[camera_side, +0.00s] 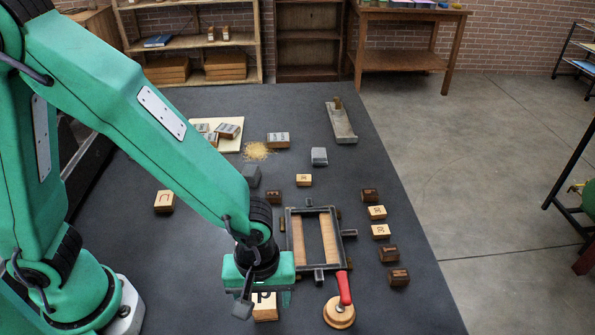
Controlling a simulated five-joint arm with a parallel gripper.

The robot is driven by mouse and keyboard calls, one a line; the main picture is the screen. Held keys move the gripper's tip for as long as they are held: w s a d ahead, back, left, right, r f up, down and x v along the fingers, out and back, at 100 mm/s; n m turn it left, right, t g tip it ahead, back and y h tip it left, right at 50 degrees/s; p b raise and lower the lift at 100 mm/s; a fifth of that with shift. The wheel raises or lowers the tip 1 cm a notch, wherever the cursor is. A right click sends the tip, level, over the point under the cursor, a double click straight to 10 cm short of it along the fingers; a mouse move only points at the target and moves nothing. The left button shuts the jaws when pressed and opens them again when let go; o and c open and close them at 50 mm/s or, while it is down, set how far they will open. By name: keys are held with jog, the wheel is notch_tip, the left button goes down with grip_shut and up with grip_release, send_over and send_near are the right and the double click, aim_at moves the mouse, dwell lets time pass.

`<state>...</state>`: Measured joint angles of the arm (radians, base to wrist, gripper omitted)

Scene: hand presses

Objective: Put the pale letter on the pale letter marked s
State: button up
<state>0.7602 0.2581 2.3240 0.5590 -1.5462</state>
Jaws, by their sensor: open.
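My gripper (264,299) is open, low over the table at the bottom of the view. A pale letter block (265,312) with a dark mark on top lies directly below it, partly hidden by the jaws; I cannot tell whether they touch it. Other pale letter blocks lie at the left (164,203), above the frame (304,180), and as a pair to its right, one farther (377,212) and one nearer (380,231). Their marks are too small to read surely, so I cannot tell which is the s.
A dark metal frame (289,246) with wooden strips stands beside my gripper. A round wooden tool with a red handle (344,288) is at its lower right. Brown letter blocks (388,253) lie around the frame. Grey blocks (319,157) and a long tray (341,124) are farther back.

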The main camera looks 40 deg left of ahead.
aim_at(262, 299)
notch_tip(262, 299, up, 12)
dwell(0.6)
jog(key=shift+f, duration=0.1)
dwell(0.4)
jog(key=a+r+m+t, duration=0.2)
jog(key=a+r+m, duration=0.2)
jog(key=a, duration=0.7)
jog(key=a+r+m+t, duration=0.3)
jog(key=a+r+m, duration=0.2)
jog(key=a, duration=0.6)
jog(key=shift+s+r+t, duration=0.15)
jog(key=shift+s+t, duration=0.15)
jog(key=shift+s, duration=0.1)
